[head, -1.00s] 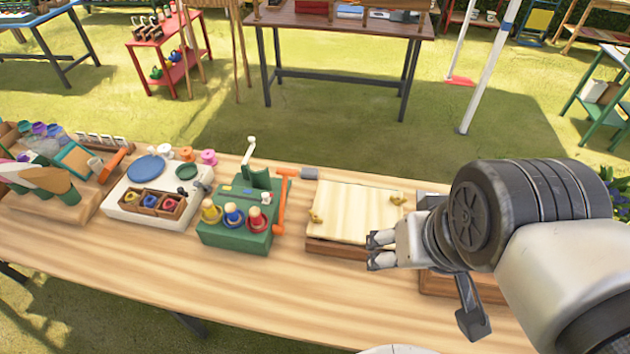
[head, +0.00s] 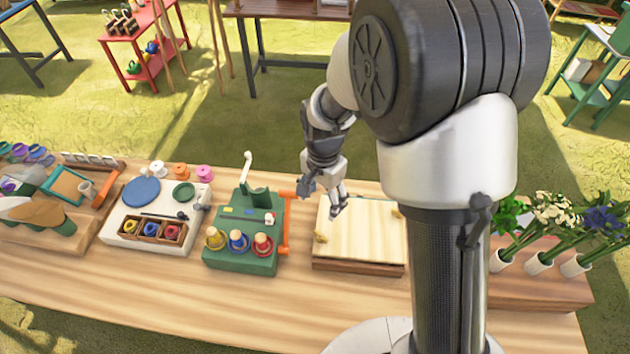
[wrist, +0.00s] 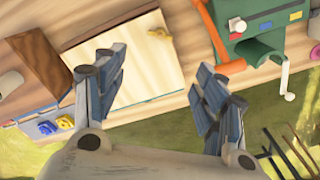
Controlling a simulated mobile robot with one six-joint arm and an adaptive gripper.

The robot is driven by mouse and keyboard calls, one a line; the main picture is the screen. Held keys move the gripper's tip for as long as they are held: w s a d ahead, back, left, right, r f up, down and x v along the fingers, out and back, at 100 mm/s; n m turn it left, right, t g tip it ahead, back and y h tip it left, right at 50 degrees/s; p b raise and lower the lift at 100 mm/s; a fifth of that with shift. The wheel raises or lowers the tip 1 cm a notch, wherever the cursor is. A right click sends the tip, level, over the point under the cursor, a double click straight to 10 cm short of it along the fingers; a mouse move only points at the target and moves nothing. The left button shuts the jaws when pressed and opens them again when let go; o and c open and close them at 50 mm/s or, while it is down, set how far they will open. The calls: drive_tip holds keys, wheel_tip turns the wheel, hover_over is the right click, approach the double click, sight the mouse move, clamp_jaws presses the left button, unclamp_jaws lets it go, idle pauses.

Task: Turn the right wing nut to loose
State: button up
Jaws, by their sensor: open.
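A pale wooden press board (head: 362,225) lies on the table, with brass wing nuts at its sides. The right wing nut (head: 397,211) is at the board's right edge, partly beside my arm column. The left wing nut (head: 320,237) is at the left edge. My gripper (head: 338,203) is above the board's back left part, pointing down, away from the right wing nut. In the wrist view my gripper (wrist: 160,65) is open and empty, its fingers wide apart over the board (wrist: 135,65). One wing nut (wrist: 159,33) shows there; the other is not clearly visible.
A green box (head: 240,250) with coloured pegs and an orange handle (head: 284,225) stands left of the board. A white tray (head: 125,230) lies further left. Flowers in white pots (head: 540,262) stand on the right. The table front (head: 200,310) is clear.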

sight(320, 235)
wheel_tip(320, 235, down, 18)
drive_tip(key=b, duration=0.3)
drive_tip(key=shift+a, duration=0.1)
drive_tip(key=shift+c, duration=0.6)
clamp_jaws()
idle(0.3)
